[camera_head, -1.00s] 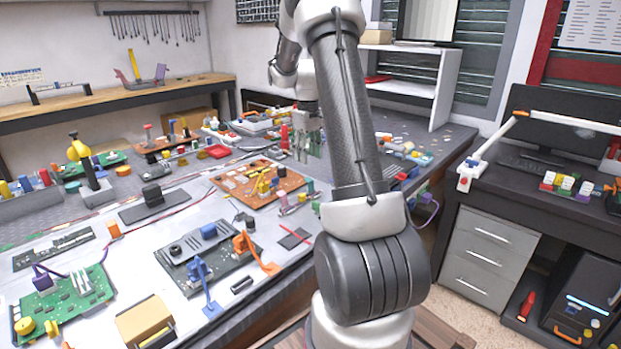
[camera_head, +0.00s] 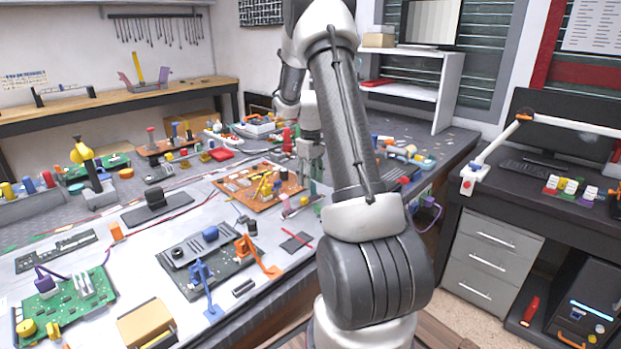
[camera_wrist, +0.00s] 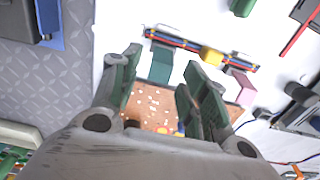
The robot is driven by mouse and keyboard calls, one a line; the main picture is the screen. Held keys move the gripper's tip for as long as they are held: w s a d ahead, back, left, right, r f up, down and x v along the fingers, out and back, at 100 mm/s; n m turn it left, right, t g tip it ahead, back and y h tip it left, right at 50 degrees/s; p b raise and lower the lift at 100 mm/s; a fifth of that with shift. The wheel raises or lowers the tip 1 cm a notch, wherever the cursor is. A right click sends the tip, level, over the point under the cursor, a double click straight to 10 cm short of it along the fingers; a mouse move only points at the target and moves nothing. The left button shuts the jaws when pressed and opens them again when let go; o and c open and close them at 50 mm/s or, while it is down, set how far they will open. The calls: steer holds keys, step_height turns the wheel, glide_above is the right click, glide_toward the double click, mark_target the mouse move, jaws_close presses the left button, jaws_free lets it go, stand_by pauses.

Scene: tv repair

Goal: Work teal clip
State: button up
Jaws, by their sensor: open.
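The teal clip (camera_wrist: 160,65) shows in the wrist view as a small block at the left part of a dark strip with coloured wires (camera_wrist: 200,48). A yellow clip (camera_wrist: 211,55) and a pink clip (camera_wrist: 240,87) sit further right along the strip. My gripper (camera_wrist: 162,72) is open, its green-padded fingers on either side of the teal clip in the picture; I cannot tell whether they touch it. Nothing is held. In the head view my gripper (camera_head: 311,172) points down beside the orange board, and I cannot make out the teal clip there.
The orange circuit board (camera_head: 245,198) lies just left of my gripper; it also shows in the wrist view (camera_wrist: 165,105). A green block (camera_wrist: 242,7) and a dark plate with a red line (camera_wrist: 302,22) lie nearby. Other boards and parts crowd the bench.

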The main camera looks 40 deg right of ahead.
mark_target(315, 189)
jaws_close()
steer(key=shift+s, duration=0.1)
steer(key=shift+s+d+r+t, duration=0.1)
steer(key=shift+s+t, duration=0.35)
steer(key=shift+t, duration=0.3)
steer(key=shift+s+d+t, duration=0.1)
steer(key=shift+s+t, duration=0.3)
steer(key=shift+t, duration=0.35)
steer(key=t, duration=0.1)
steer(key=s+t, duration=0.2)
steer(key=t, duration=0.1)
steer(key=shift+s+d+f+y, duration=0.1)
steer(key=shift+d+f+y, duration=0.15)
steer(key=shift+y, duration=0.15)
steer(key=t, duration=0.1)
steer(key=s+f+t, duration=0.1)
steer(key=t, duration=0.1)
steer(key=shift+s, duration=0.25)
steer(key=shift+s+f+t+y, duration=0.3)
steer(key=shift+f+t, duration=0.05)
steer(key=shift+t, duration=0.55)
steer(key=shift+s+f+t+y, duration=0.25)
steer(key=shift+f+t+y, duration=0.1)
steer(key=shift+t, duration=0.55)
